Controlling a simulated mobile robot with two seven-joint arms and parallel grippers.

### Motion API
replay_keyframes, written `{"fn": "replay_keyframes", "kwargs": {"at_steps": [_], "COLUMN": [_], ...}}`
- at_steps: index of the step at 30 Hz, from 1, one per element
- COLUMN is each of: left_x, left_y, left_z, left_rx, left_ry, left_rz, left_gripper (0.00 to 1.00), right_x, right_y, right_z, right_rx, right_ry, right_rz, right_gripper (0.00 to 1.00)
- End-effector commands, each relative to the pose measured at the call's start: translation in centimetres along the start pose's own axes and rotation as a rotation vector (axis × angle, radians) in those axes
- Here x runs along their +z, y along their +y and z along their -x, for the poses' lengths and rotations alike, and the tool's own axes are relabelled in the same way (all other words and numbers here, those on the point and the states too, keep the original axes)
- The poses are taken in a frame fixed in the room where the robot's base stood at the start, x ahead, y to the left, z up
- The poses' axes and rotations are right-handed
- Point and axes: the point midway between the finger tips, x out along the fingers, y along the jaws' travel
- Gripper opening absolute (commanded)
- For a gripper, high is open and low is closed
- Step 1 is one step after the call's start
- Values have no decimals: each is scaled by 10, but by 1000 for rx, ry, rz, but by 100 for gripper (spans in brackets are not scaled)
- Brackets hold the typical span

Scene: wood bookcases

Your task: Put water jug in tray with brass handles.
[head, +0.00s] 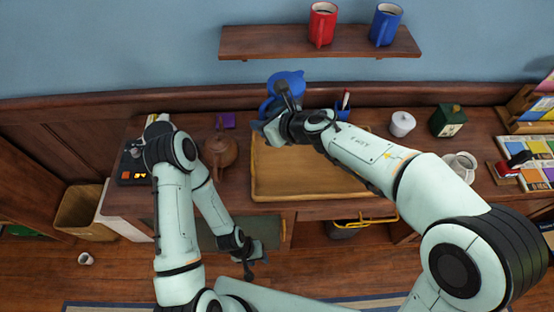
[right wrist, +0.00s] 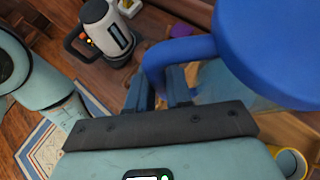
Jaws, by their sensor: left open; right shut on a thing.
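The blue water jug (head: 286,82) is at the back of the desk in the head view, over the rear left edge of the tray. My right gripper (head: 276,112) is shut on its handle. In the right wrist view the jug (right wrist: 275,45) fills the upper right, its handle (right wrist: 160,60) between the fingers. I cannot tell how high it is held. The wooden tray (head: 262,190) lies on the desk below my right forearm, which hides part of it; its bare floor shows. My left gripper (head: 252,264) is open and empty, low in front of the desk.
A brown teapot (head: 220,152) stands left of the tray. A white lidded jar (head: 402,123), a green box (head: 448,120) and a white cup (head: 460,165) stand to the right. A wall shelf (head: 255,42) with red and blue mugs is above the jug.

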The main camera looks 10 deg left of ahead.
Motion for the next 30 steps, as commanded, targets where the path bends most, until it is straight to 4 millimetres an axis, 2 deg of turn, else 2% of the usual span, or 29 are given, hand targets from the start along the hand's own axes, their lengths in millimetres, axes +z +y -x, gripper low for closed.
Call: {"fn": "replay_keyframes", "kwargs": {"at_steps": [1,6,10,15,19,26,30], "left_x": [2,-3,16,42,50,52,60], "left_y": [-1,2,-11,-32,-39,-43,-51], "left_z": [-2,3,-15,-48,-61,-68,-84], "left_rx": [-1,1,-7,-18,-22,-23,-26], "left_ry": [-2,4,-19,-52,-62,-65,-75], "left_rz": [1,-1,7,19,22,23,27], "left_gripper": [43,43,43,43,43,43,43], "right_x": [-12,-32,-64,-98,-111,-119,-138], "right_y": [-1,-2,1,5,4,3,4], "right_z": [-6,-20,-40,-64,-74,-80,-92], "right_rx": [-1,-3,-1,2,-1,-2,-1], "right_ry": [5,3,6,4,2,0,1], "right_rz": [-8,-10,-18,-10,-5,-3,-4], "right_gripper": [0,0,0,0,0,0,0]}}
